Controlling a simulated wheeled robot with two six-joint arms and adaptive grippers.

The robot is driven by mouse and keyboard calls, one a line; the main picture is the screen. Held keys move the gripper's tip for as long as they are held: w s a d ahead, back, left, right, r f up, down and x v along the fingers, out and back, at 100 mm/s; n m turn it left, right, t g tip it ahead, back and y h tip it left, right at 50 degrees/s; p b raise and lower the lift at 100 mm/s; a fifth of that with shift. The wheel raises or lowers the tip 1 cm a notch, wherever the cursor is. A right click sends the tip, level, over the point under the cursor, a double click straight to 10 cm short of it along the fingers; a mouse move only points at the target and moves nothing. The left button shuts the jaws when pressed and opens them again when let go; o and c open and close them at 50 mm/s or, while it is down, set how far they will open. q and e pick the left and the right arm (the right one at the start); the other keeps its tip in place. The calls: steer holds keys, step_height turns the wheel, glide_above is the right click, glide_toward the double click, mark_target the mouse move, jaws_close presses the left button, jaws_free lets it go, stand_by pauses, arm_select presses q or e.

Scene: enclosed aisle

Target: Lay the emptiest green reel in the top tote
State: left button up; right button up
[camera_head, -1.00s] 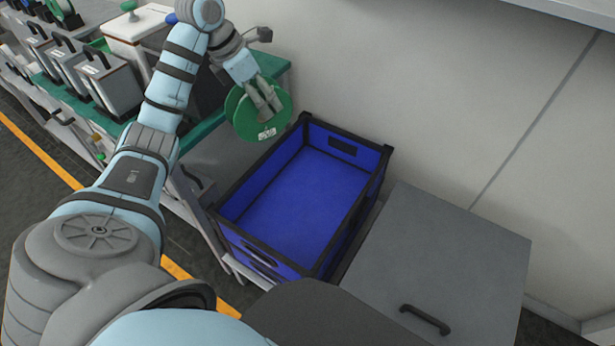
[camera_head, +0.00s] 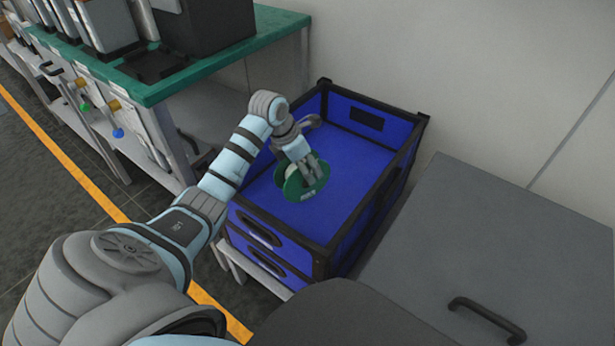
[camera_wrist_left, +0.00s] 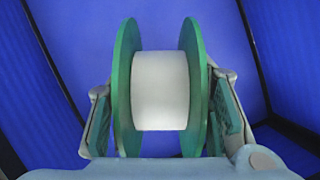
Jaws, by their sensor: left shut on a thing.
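The green reel (camera_head: 291,187) is in my left gripper (camera_head: 311,172), inside the outline of the blue top tote (camera_head: 346,218). In the left wrist view the reel (camera_wrist_left: 125,85) shows two green flanges and a bare-looking white core. The fingers of the left gripper (camera_wrist_left: 161,115) press on the outer faces of both flanges. The blue tote walls and floor (camera_wrist_left: 240,60) fill the view behind it. I cannot tell whether the reel touches the tote floor. The tote holds nothing else that I can see. My right gripper is not in view.
A green-topped bench (camera_head: 200,72) with grey bins stands at the upper left. A grey cabinet with a black handle (camera_head: 487,318) stands right of the tote. A pale wall (camera_head: 480,80) runs behind. A second blue tote front shows below the top one.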

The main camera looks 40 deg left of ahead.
mark_target(291, 163)
arm_select(q)
step_height(291, 163, down, 4)
steer(key=shift+f+b, duration=0.25)
steer(key=shift+b, duration=0.6)
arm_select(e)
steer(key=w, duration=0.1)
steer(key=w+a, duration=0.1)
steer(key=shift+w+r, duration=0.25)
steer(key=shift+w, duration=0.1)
arm_select(q)
steer(key=shift+f, duration=0.1)
steer(key=o, duration=1.5)
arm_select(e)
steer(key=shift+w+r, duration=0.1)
arm_select(q)
steer(key=p+v, duration=0.5)
steer(key=v, duration=0.6)
steer(key=shift+r, duration=0.3)
steer(key=shift+s+r, duration=0.25)
steer(key=shift+r, duration=0.15)
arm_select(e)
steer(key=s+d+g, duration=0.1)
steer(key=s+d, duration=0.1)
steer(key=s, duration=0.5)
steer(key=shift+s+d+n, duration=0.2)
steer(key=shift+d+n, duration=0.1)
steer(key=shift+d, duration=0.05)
